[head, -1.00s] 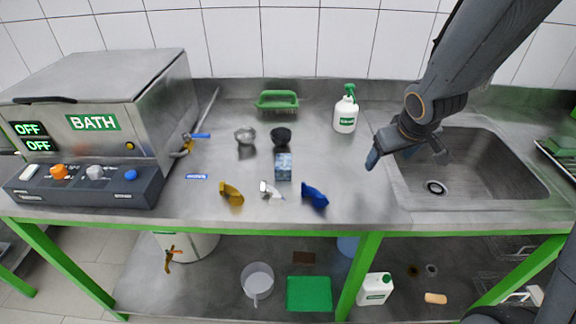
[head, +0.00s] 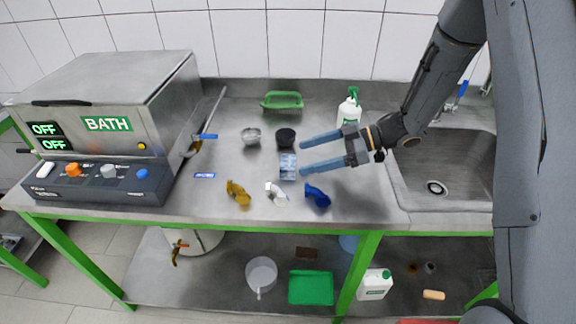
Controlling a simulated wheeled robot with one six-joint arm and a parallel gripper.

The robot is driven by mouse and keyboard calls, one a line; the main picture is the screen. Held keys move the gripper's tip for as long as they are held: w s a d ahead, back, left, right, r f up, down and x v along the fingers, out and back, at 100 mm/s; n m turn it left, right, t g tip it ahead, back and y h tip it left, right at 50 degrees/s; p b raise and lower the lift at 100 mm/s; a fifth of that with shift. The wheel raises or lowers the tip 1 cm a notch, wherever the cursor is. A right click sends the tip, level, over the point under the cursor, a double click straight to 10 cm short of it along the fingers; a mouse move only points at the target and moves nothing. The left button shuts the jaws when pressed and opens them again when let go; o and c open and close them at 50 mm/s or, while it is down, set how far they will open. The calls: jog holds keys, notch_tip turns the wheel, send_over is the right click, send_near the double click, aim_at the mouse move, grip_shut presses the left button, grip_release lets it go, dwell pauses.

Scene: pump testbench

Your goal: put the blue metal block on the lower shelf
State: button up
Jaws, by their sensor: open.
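The blue metal block (head: 288,167) stands on the steel worktop near its middle, in front of a small black cup. It looks pale blue-grey with a patterned top. My gripper (head: 302,155) is open and empty, reaching in from the right. Its two blue-grey fingers point left, with the tips close to the block's right side in the picture. I cannot tell their height above the worktop. The lower shelf (head: 215,290) is the grey surface under the worktop.
Yellow (head: 238,192), white (head: 276,193) and dark blue (head: 317,196) pieces lie along the front. A black cup (head: 285,137) and a metal cup (head: 251,137) stand behind. The shelf holds a green tray (head: 311,288), a pan (head: 261,273) and a canister (head: 374,284).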

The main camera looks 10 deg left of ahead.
aim_at(286, 161)
jog(key=shift+p+x, duration=1.5)
jog(key=shift+x, duration=1.9)
jog(key=shift+w+f, duration=0.15)
jog(key=c, duration=1.3)
jog(key=shift+c, duration=0.8)
